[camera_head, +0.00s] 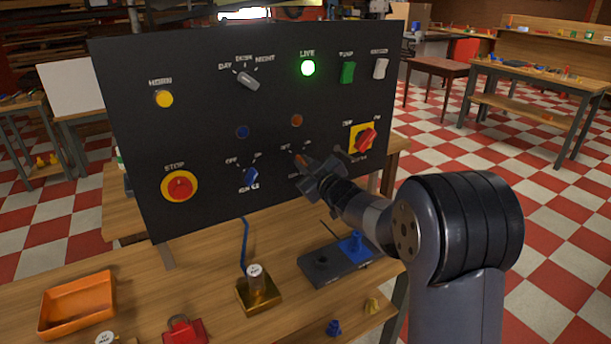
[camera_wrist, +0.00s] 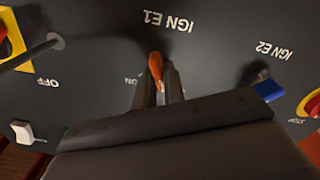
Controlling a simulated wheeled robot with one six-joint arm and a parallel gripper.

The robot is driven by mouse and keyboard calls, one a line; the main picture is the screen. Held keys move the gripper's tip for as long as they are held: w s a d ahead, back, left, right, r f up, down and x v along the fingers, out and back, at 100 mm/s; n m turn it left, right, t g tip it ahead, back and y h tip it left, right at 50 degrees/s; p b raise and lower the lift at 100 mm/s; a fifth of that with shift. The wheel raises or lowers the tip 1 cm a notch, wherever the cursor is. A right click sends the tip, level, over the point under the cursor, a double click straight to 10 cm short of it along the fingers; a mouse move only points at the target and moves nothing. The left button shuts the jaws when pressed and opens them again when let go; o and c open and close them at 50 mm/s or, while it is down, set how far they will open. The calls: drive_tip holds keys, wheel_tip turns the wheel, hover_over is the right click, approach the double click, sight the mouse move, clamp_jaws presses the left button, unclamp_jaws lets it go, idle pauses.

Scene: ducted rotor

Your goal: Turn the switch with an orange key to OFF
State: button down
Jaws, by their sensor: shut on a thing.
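The orange key (camera_wrist: 156,68) stands in the switch labelled IGN E1 on the black panel (camera_head: 215,110). My gripper (camera_wrist: 158,84) is shut on the key, one dark finger on each side. In the head view my gripper (camera_head: 308,170) reaches the panel's lower middle and covers most of this switch. The wrist view is upside down. The ON mark shows just left of the fingers there; this switch's OFF mark is hidden in that view. The key's exact angle is hard to tell.
The blue IGN E2 key (camera_head: 250,176) is left of my gripper, with the red stop button (camera_head: 179,186) beyond. A red switch on a yellow plate (camera_head: 354,131) is to the right. A green LIVE lamp (camera_head: 308,68) is lit above. A brass block (camera_head: 259,297) stands on the bench below.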

drive_tip(key=shift+n+b, duration=0.9)
drive_tip(key=shift+n, duration=0.2)
drive_tip(key=c, duration=1.5)
unclamp_jaws()
drive_tip(key=b+v, duration=0.1)
drive_tip(key=v, duration=0.9)
drive_tip(key=shift+s+d, duration=0.2)
drive_tip(key=shift+s, duration=0.15)
